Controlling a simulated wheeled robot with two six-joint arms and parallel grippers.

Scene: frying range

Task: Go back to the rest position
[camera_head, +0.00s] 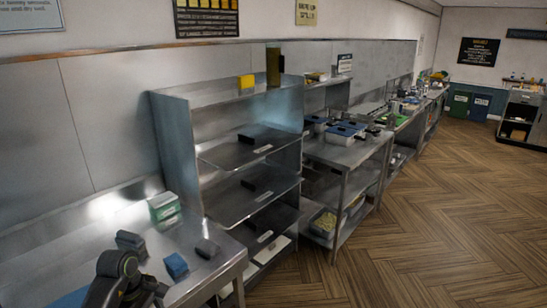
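The task names no object to handle. A dark jointed part of one of my arms shows at the bottom left of the head view, over the front of the steel table (217,270).
A steel shelf rack (240,157) stands behind the table, with a yellow block (247,81) on top. A steel counter (345,153) with blue-lidded containers (341,134) continues to the right. The wooden floor (450,210) on the right is clear.

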